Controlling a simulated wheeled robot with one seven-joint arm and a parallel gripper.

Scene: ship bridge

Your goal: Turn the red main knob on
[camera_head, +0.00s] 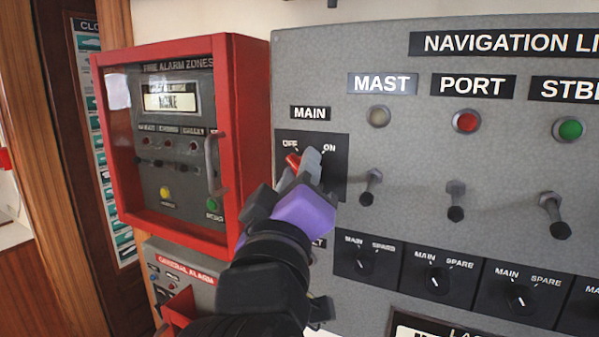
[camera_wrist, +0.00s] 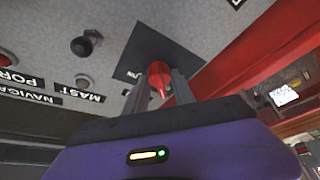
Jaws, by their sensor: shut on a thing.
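The red main knob (camera_head: 293,160) sits on a black plate (camera_head: 335,187) marked MAIN, OFF and ON, on the grey navigation lights panel. Its visible red end points toward the OFF label in the head view. My gripper (camera_head: 307,165) is at the knob and covers much of it there. In the wrist view the red knob (camera_wrist: 158,78) is between the two grey fingers of my gripper (camera_wrist: 158,92), which are shut on it.
A red fire alarm box (camera_head: 245,130) with a handle stands left of the panel, close to my wrist. Toggle switches (camera_head: 372,187) project to the right of the knob. Small black rotary knobs (camera_head: 437,280) sit below. A general alarm box (camera_head: 180,285) is at lower left.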

